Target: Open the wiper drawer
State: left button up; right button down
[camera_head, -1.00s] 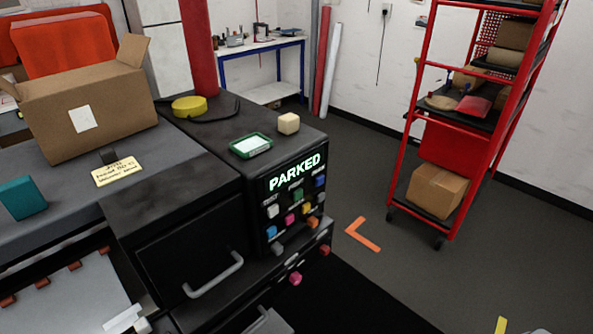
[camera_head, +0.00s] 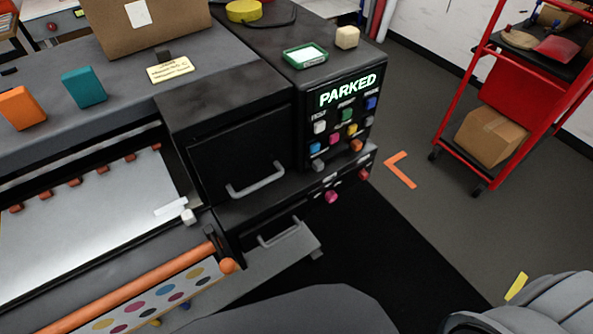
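The black machine (camera_head: 235,95) has a black front panel (camera_head: 225,155) with a grey bar handle (camera_head: 258,182). It looks shut. Below it is a lower front (camera_head: 265,222) with a second grey handle (camera_head: 280,236). A flat grey panel (camera_head: 275,262) juts out under that handle. I cannot read a label telling which is the wiper drawer. Neither gripper's fingertips show. Grey rounded parts, probably mine, show at the bottom centre and bottom right.
A control panel (camera_head: 345,112) reads PARKED, with several coloured buttons and knobs. A colour-dotted sheet on an orange roller (camera_head: 140,285) lies at lower left. A red cart (camera_head: 510,110) stands at right. Black mat (camera_head: 370,245) covers the floor before the machine.

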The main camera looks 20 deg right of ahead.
aim_at(254, 235)
jog(key=u, duration=1.2)
jog(key=k, duration=1.2)
jog(key=z, duration=1.85)
jog(key=i, duration=0.55)
